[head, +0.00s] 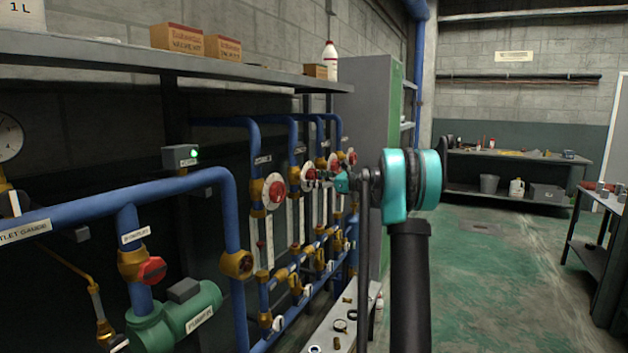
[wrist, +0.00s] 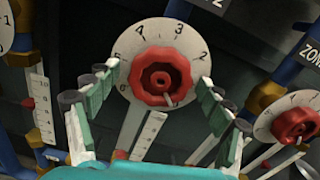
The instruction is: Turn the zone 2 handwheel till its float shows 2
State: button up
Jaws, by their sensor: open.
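The zone 2 handwheel (wrist: 160,78) is red and sits on a white numbered dial (wrist: 190,42) in the middle of the wrist view. A label above, partly cut off, ends in 2. In the head view, my gripper (head: 341,180) is at the row of handwheels, partly hidden by my arm.
Another red handwheel (wrist: 295,126) is close on the right, and another scale (wrist: 41,108) is on the left. Blue pipes (head: 180,186) and a green pump (head: 180,318) are at the left. A shelf (head: 240,75) overhangs the pipework.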

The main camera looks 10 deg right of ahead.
jog(key=c, duration=1.2)
jog(key=shift+o, duration=0.2)
